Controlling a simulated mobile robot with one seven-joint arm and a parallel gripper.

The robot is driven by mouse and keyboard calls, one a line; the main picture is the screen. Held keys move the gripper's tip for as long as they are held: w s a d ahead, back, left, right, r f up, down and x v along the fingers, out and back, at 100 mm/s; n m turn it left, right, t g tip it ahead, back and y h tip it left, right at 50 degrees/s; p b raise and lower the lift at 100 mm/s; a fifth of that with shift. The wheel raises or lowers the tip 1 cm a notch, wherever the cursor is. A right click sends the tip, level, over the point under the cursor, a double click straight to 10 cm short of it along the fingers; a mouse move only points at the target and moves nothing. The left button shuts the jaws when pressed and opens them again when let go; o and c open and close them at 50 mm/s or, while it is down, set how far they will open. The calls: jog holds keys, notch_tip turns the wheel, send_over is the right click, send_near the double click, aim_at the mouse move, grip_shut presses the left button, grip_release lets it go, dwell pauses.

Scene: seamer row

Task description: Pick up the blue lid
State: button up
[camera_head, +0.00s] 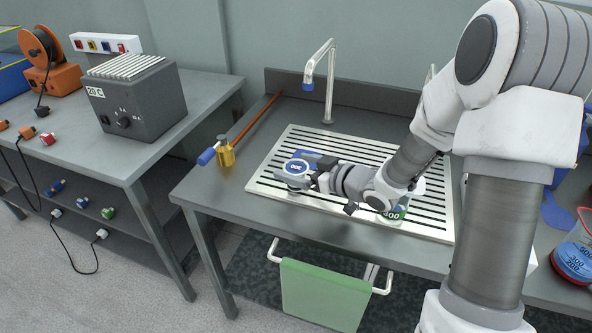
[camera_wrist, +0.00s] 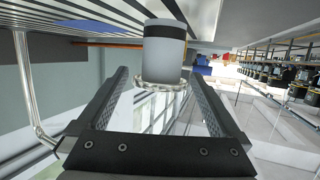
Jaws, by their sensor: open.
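A small round top with a blue, marked centre and pale rim (camera_head: 298,167) shows above the slatted rack in the head view, at the end of my arm. A flat blue piece (camera_head: 309,154) lies just behind it; I cannot tell for certain which is the blue lid. In the wrist view a blue patch (camera_wrist: 84,24) shows on the rack. My gripper (camera_wrist: 160,75) is open. A pale grey cylinder with a dark band (camera_wrist: 163,55) stands between its fingertips, with gaps on both sides. In the head view my wrist hides part of the fingers.
A beaker with a green label (camera_head: 394,213) stands on the slatted rack (camera_head: 270,184) under my forearm. A tap (camera_head: 329,85) rises behind. A brass weight-like object (camera_head: 226,153) and blue-ended rod (camera_head: 208,155) lie left. A green towel (camera_head: 322,295) hangs in front.

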jog(key=shift+w+a, duration=0.1)
jog(key=shift+a, duration=0.05)
jog(key=c, duration=1.2)
jog(key=shift+r, duration=0.1)
